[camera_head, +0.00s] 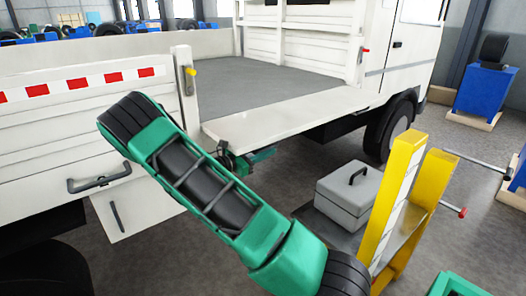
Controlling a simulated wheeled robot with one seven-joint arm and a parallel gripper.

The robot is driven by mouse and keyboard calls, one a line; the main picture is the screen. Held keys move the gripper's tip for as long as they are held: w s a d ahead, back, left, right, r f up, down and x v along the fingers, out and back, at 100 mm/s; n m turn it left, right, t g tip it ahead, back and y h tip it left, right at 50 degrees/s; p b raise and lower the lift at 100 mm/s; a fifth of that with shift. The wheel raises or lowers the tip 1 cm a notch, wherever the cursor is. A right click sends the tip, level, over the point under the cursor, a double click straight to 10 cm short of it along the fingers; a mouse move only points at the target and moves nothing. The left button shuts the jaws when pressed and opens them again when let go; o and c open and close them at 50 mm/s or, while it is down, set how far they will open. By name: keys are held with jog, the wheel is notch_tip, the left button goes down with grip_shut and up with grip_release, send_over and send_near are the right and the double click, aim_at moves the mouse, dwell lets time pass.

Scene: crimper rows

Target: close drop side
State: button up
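The drop side (290,115) is a white panel along the near edge of the truck's grey bed (250,82). It sticks outward from the bed edge, roughly level, and is not upright. A corner post (183,85) with a yellow latch handle (191,72) stands at its left end. A red-tipped latch (365,50) is on the front post at its right end. A green and dark part, seemingly my gripper (228,158), is below the panel's near left corner. My green arm hides part of it. I cannot tell whether it touches the panel or how its fingers stand.
The adjoining white side panel (70,120) with red stripes is upright at left. A grey toolbox (349,190) and a yellow stand (405,200) are on the right, near my arm. A blue stand (485,90) is farther back. Some grey floor beside the truck is clear.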

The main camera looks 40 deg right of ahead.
jog(key=shift+d, duration=0.35)
jog(key=shift+c, duration=0.7)
grip_shut()
